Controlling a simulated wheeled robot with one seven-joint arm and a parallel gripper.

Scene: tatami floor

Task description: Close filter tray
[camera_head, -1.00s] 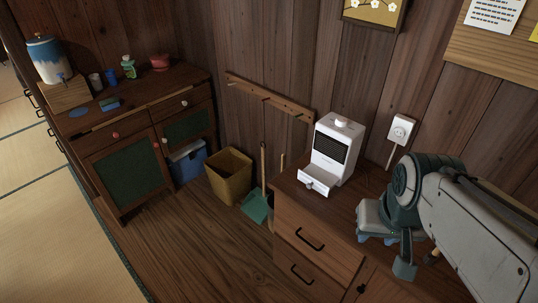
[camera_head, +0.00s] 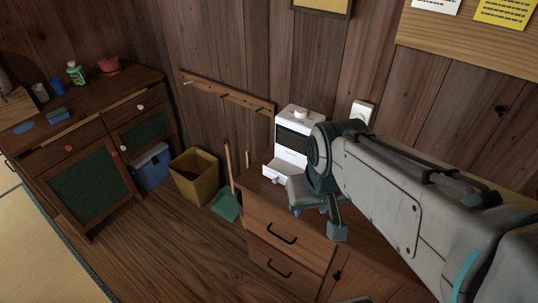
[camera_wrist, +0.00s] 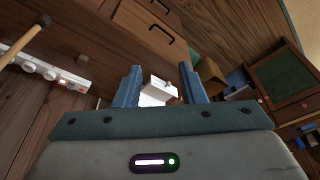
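The white device (camera_head: 293,135) with a dark grille and a knob on top stands on the wooden cabinet against the wall. My gripper (camera_head: 319,216) is in front of and to the right of the device, over the cabinet top. In the wrist view my gripper (camera_wrist: 160,68) has its two blue fingers apart with nothing held between them. White parts of the device (camera_wrist: 152,99) and what looks like its tray (camera_wrist: 162,86) show beyond the gap between the fingers.
The wooden drawer cabinet (camera_head: 292,220) supports the device. A white wall outlet (camera_head: 362,112) is behind my arm. A yellow bin (camera_head: 194,175) and green dustpan (camera_head: 227,205) stand left of the cabinet. The wooden floor in front is clear.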

